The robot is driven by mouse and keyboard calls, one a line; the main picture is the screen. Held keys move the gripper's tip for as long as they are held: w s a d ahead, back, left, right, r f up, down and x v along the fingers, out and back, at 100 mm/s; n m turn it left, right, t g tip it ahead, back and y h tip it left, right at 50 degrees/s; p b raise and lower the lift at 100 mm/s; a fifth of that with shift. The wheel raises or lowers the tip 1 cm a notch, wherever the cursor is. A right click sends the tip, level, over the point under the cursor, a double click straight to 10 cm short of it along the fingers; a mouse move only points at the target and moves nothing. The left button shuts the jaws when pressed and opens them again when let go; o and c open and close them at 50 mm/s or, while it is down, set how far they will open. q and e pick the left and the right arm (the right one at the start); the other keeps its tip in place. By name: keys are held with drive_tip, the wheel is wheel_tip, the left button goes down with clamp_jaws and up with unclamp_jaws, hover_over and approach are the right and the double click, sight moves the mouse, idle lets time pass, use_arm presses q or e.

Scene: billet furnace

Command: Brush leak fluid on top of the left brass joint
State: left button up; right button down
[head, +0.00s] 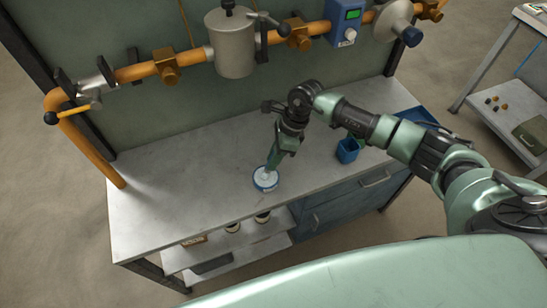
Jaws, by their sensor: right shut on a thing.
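The left brass joint (166,68) sits on the orange pipe (138,72) along the back panel, left of the grey canister. A small round pot (266,179) with a blue rim and pale contents stands on the grey bench top. My right gripper (273,160) points down right over this pot and is shut on a thin thing, which looks like the brush. Its lower end appears to reach into the pot; the gripper hides most of it. The brass joint is well apart, up and left of the gripper. My left gripper is not in view.
A blue cup (348,150) stands right of the pot. The bench top (175,190) is clear on the left.

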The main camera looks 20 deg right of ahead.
drive_tip(key=shift+s+f+b, duration=0.1)
drive_tip(key=shift+f+b, duration=0.05)
drive_tip(key=shift+b, duration=0.15)
idle(1.2)
drive_tip(key=shift+r+p, duration=0.5)
drive_tip(key=shift+r, duration=0.3)
drive_tip(key=shift+r+p, duration=1.45)
drive_tip(key=shift+r, duration=1.4)
drive_tip(key=shift+f, duration=0.15)
